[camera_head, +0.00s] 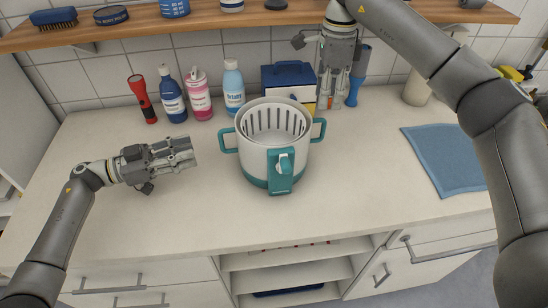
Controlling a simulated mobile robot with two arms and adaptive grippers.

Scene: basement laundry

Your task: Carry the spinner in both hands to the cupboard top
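The spinner (257,165) is a white tub with a slotted white basket inside and a teal base. It stands upright on the white cupboard top, with a teal handle on its left (228,141), one on its right (319,130) and a teal crank part at the front. My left gripper (190,152) points right, left of the spinner and apart from its left handle; its finger gap is unclear. My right gripper (332,102) points down behind and right of the right handle, its fingers apart with nothing seen between them. Neither gripper holds the spinner.
A red torch (142,99), a dark blue bottle (172,95), a pink bottle (198,94), a light blue bottle (233,88) and a blue box (288,80) line the back. A blue cloth (447,158) lies right. A wooden shelf (250,19) hangs above. The front surface is clear.

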